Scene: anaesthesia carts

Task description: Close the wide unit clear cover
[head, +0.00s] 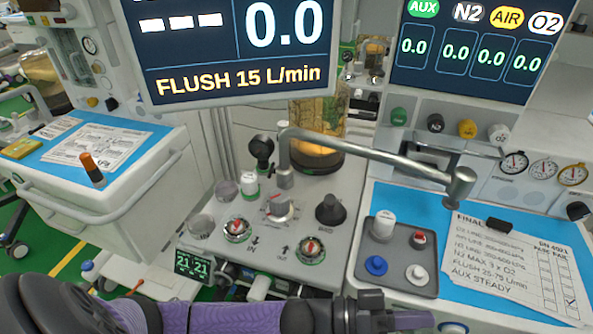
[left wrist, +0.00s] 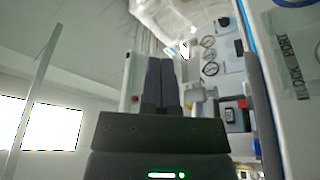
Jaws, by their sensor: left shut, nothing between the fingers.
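I cannot pick out the wide unit's clear cover with certainty in either view. A grey-framed glassy panel (head: 440,157) sits below the row of AUX, N2, AIR and O2 knobs in the head view, partly behind a metal pipe; I cannot tell whether it is that cover. My left gripper (head: 415,320) lies along the bottom edge of the head view, pointing right, below the white machine top and clear of the knobs. In the left wrist view its dark fingers (left wrist: 161,84) are together with nothing between them. My right gripper is not in view.
A bent metal pipe (head: 375,158) spans the machine top above several knobs and gauges. A grey tray (head: 398,262) with small caps and a paper checklist (head: 520,265) lie on the blue surface at right. Two screens hang above. A white cart (head: 110,205) stands at left.

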